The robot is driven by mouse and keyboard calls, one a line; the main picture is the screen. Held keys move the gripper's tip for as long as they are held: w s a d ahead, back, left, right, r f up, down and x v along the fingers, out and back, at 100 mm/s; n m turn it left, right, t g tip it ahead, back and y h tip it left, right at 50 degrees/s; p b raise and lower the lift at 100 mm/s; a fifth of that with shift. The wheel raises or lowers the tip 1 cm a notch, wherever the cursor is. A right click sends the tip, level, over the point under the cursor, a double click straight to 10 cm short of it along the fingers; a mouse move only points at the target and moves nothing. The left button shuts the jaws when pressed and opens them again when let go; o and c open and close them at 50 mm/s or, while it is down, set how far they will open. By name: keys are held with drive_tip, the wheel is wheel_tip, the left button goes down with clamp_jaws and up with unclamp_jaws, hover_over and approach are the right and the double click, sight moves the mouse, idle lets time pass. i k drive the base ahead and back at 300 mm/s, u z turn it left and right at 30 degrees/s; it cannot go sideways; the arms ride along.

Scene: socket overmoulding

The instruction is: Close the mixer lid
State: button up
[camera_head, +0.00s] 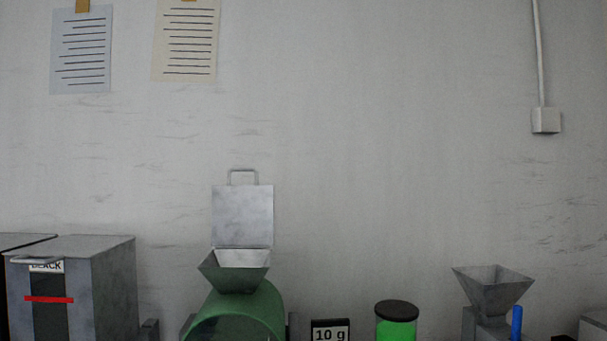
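The mixer (262,305) is a green rounded drum at the bottom, left of centre, cut off by the lower picture edge. A grey metal hopper (233,278) sits on top of it. The mixer lid (243,216) is a flat grey square plate that stands upright at the back of the hopper, so the hopper is open. A thin loop handle (243,172) is on the lid's top edge. My gripper is not in view.
A grey bin labelled BLACK (115,285) stands at the left. Right of the mixer are a "10 g" sign (330,330), a green jar with a dark lid (396,322), and another grey hopper (493,288) beside a blue post (517,322). The wall is behind.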

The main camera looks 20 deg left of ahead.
sight(242, 215)
drive_tip(key=z, duration=1.2)
drive_tip(key=k, duration=1.45)
drive_tip(key=u, duration=1.2)
drive_tip(key=i, duration=1)
drive_tip(key=u, duration=0.1)
